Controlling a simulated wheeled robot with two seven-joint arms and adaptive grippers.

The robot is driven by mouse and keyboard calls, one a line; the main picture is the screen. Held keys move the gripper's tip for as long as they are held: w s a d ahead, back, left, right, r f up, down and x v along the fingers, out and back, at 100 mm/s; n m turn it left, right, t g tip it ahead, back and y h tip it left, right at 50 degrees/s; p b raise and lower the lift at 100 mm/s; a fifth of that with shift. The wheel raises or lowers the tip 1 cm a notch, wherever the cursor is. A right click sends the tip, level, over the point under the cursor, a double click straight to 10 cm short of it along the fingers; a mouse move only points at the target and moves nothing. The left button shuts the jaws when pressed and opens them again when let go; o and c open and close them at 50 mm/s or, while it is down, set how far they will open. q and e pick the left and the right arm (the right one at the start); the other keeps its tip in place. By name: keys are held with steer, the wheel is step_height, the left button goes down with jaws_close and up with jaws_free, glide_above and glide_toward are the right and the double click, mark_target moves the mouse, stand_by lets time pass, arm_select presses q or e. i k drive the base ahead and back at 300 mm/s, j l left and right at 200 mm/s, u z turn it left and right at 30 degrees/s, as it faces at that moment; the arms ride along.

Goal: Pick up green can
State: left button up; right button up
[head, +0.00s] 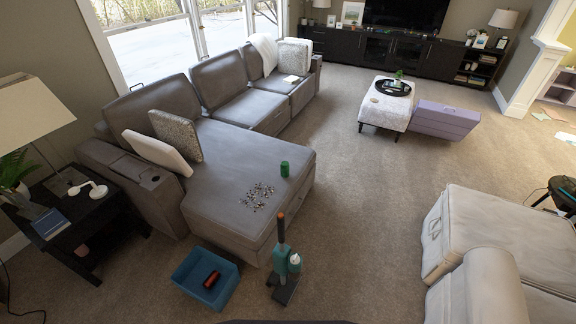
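A small green can (285,169) stands upright on the grey sofa's chaise (235,165), near its right edge. A scatter of small pieces lies on the chaise to the left of the can and nearer to me. Neither of my grippers shows in the head view, and nothing is seen holding the can.
A blue bin (205,281) with a dark red object in it and a teal upright device (283,262) stand on the carpet before the chaise. A cream sofa (490,245) is at the right. Open carpet (370,200) lies between the sofas. A white ottoman (385,110) and a purple box (445,120) stand farther back.

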mark_target(284, 166)
steer(key=i+l, duration=0.3)
steer(key=i+l+u, duration=0.15)
steer(key=i+l, duration=0.15)
steer(key=l, duration=0.2)
steer(key=i+l, duration=0.3)
steer(key=l, duration=0.15)
steer(key=i+l+u, duration=0.15)
steer(key=l, duration=0.25)
steer(key=i+l+u, duration=0.2)
steer(key=i+l, duration=1.2)
steer(key=l, duration=0.1)
